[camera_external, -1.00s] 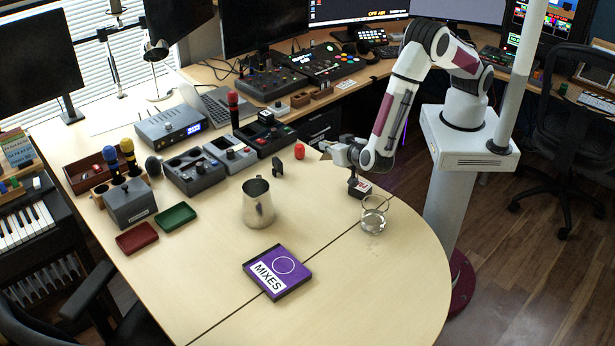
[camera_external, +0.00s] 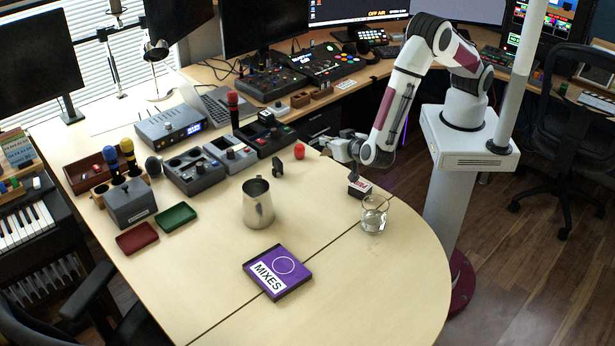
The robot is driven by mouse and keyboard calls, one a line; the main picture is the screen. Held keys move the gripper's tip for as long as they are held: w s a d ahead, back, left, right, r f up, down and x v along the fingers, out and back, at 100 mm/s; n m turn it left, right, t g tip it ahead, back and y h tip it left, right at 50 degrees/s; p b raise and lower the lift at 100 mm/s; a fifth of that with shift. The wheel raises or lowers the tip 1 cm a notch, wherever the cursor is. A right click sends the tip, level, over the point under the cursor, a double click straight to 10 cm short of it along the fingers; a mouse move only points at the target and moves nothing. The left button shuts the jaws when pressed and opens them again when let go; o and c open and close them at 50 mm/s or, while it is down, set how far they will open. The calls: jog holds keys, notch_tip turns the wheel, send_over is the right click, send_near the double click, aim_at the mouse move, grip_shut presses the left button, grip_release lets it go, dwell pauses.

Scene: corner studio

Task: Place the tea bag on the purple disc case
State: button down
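The purple disc case (camera_external: 278,271) lies flat on the pale table, with a white "MIXES" label and a ring drawn on its top. The top is bare. I cannot make out a tea bag for sure.
A clear glass (camera_external: 374,214) stands near the right edge. A metal pitcher (camera_external: 257,205) stands behind the disc case. A red tray (camera_external: 137,238), a green tray (camera_external: 176,217) and several audio devices fill the left and back. The table's front right is clear.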

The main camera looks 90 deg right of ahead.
jog(key=shift+d, duration=0.1)
jog(key=shift+w+d, duration=0.15)
jog(key=w+a+r+n+t+y, duration=0.2)
jog(key=w+a+n+t+y, duration=0.15)
jog(key=w+a, duration=0.45)
jog(key=w+a+r+n+t+y, duration=0.3)
jog(key=w+a+n+y, duration=0.15)
jog(key=w+a, duration=0.3)
jog(key=w+a+r+n+y, duration=0.15)
jog(key=a+n+y, duration=0.35)
jog(key=a, duration=0.5)
jog(key=s+a+f+n+g+y, duration=0.1)
jog(key=s+a+f+n+y, duration=0.1)
jog(key=a, duration=0.5)
jog(key=s+a+f+n+g+y, duration=0.2)
jog(key=s+a+n+y, duration=0.1)
jog(key=a+n+y, duration=0.2)
jog(key=shift+s+a+y, duration=0.25)
jog(key=shift+a+y, duration=0.15)
jog(key=shift+a, duration=0.55)
